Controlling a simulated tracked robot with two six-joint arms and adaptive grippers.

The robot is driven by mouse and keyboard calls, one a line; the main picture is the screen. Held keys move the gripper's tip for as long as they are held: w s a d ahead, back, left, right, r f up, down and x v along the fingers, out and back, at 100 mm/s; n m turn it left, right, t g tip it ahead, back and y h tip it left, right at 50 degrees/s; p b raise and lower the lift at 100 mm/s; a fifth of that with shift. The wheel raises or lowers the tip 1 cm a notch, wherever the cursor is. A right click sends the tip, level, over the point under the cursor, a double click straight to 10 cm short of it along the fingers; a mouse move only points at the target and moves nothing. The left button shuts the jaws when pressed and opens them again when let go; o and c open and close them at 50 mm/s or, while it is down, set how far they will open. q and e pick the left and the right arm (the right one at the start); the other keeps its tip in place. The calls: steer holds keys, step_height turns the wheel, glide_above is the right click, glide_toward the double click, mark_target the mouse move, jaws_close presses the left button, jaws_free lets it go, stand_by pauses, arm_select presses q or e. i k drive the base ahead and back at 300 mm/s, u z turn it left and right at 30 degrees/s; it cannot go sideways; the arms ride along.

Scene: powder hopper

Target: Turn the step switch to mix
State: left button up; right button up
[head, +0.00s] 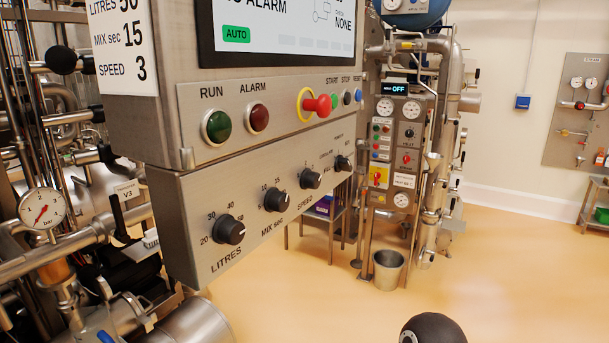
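A tilted steel control panel (190,205) in the head view carries a row of black rotary knobs. The fourth knob (343,163), at the far right end, has small labels around it that I cannot read clearly; it may be the step switch. Its pointer direction is too small to tell. The other knobs are LITRES (230,229), MIX sec (277,200) and SPEED (310,178). Neither of my grippers shows in this view.
Above the knobs are RUN (217,127) and ALARM lamps, a red emergency stop (318,105) and small buttons. A screen (275,28) reads AUTO. Behind stand another instrument panel (396,150) and a steel bucket (388,268). Pipework fills the left.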

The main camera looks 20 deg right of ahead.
mark_target(341, 162)
steer(key=z, duration=1.65)
steer(key=i, duration=0.1)
steer(key=u, duration=2.85)
steer(key=k, duration=1)
steer(key=z, duration=1.15)
steer(key=i, duration=1)
steer(key=z, duration=0.05)
